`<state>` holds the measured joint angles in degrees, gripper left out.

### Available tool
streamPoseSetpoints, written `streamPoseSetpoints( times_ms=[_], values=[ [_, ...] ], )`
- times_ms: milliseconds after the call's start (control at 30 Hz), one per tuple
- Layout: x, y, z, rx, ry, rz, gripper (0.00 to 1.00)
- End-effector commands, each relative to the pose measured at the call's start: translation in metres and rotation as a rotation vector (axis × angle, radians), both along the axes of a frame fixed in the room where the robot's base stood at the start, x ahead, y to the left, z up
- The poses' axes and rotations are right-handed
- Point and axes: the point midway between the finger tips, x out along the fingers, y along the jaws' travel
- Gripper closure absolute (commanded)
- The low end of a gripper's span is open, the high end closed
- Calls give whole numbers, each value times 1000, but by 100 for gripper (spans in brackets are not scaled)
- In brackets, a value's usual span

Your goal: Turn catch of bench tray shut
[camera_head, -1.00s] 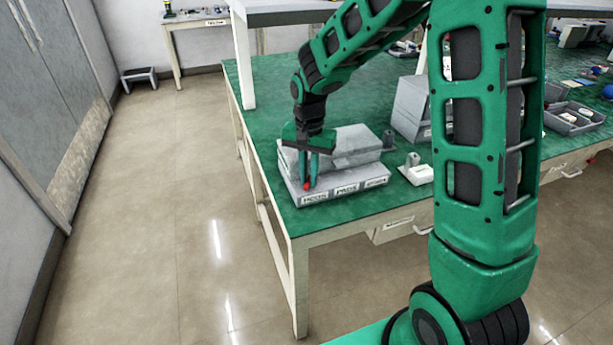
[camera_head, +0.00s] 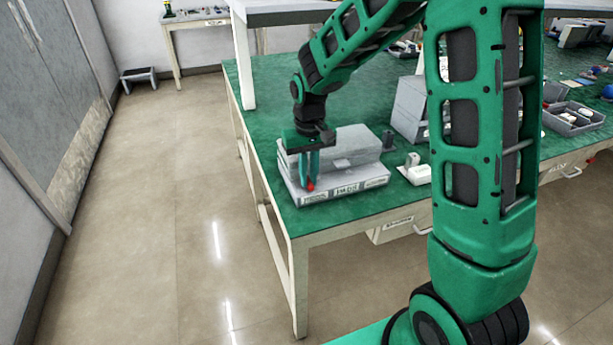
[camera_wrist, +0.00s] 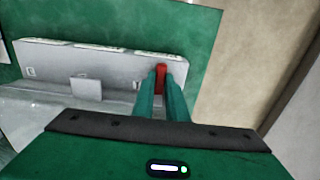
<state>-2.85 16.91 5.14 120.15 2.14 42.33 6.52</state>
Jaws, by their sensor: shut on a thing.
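The bench tray (camera_head: 345,195) is a grey box with a raised lid and labels along its front, at the near left corner of the green bench. It also shows in the wrist view (camera_wrist: 55,58). A small red catch (camera_head: 310,186) is at its front left; in the wrist view the red catch (camera_wrist: 161,75) stands between the fingertips. My gripper (camera_head: 309,180) reaches down from above and is shut on the red catch. The fingers hide part of the catch, so I cannot tell exactly how far it is turned.
A white fitting (camera_head: 415,172) stands just right of the tray, with a grey box (camera_head: 408,108) behind it. A grey bin of parts (camera_head: 573,117) is farther right. The green bench top (camera_head: 272,85) is clear behind the tray. Floor lies open to the left.

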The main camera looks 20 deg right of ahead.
Motion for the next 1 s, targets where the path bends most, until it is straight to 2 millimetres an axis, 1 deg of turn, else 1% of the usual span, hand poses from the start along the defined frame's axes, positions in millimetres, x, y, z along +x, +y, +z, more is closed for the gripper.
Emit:
streamPoseSetpoints(
  times_ms=[33,500,533,567,867,1000],
  values=[
    [5,0,3,1,-14,5,100],
    [5,0,3,1,-14,18,100],
    [5,0,3,1,-14,18,85],
    [5,0,3,1,-14,18,80],
    [2,0,2,0,-6,19,80],
    [2,0,11,0,-7,19,80]
  ],
)
